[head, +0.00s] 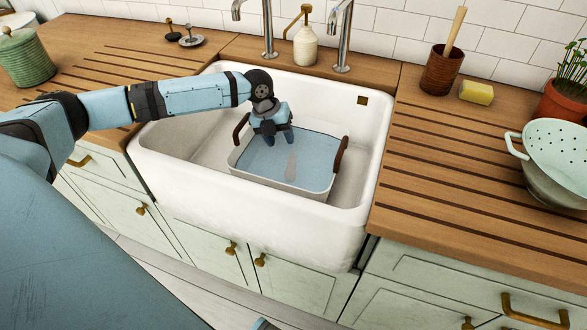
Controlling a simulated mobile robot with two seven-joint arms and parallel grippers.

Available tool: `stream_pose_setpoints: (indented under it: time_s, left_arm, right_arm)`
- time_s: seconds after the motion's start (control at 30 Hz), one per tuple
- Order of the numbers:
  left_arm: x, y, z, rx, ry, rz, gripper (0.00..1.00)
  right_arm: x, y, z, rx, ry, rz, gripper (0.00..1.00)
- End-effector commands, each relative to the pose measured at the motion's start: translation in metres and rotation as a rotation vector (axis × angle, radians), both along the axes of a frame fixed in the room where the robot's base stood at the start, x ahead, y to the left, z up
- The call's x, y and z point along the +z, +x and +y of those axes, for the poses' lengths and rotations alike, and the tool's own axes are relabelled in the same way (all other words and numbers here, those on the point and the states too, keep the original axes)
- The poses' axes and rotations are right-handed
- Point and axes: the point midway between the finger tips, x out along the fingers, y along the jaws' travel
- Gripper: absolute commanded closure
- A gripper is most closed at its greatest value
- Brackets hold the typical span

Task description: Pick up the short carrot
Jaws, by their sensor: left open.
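My left gripper (279,140) points down over the white basin (270,185) that stands in the sink. Its fingers are open, over the back part of the basin. Whether they touch the water is not clear. The basin has brown side handles and holds pale blue water. I cannot make out a carrot. The area behind and under the gripper is hidden. My right gripper is not in view.
The white sink (300,225) has high walls around the basin. Two metal taps (344,40) and a soap bottle (305,45) stand behind it. On the right counter are a brown pot (442,72), a yellow sponge (476,93) and a colander (556,160). A green jar (27,60) stands left.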

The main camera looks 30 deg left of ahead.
Motion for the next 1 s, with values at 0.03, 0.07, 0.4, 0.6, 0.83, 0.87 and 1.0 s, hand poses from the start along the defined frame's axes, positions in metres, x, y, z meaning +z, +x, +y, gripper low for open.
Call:
stream_pose_setpoints:
  time_s: [0.03, 0.07, 0.4, 0.6, 0.83, 0.87, 1.0]
  left_arm:
    - [-0.013, 0.001, -0.003, 0.001, 0.0, 0.003, 0.53]
    - [-0.019, 0.002, -0.005, 0.0, -0.001, 0.003, 0.53]
    - [-0.053, 0.007, -0.014, 0.001, 0.0, 0.0, 0.53]
    - [-0.072, 0.01, -0.016, 0.001, 0.0, 0.0, 0.53]
    - [-0.102, 0.015, -0.023, 0.0, 0.0, 0.001, 0.53]
    - [-0.103, 0.015, -0.023, 0.0, 0.0, 0.0, 0.53]
    - [-0.104, 0.015, -0.024, 0.001, 0.0, 0.002, 0.53]
  right_arm:
    - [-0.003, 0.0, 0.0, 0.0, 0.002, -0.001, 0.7]
    - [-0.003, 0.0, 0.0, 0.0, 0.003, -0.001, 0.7]
    - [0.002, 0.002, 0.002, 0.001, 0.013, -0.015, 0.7]
    - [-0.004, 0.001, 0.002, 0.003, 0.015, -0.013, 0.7]
    - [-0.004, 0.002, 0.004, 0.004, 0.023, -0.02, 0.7]
    - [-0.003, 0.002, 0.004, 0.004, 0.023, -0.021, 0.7]
    - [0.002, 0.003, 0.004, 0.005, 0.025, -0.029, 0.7]
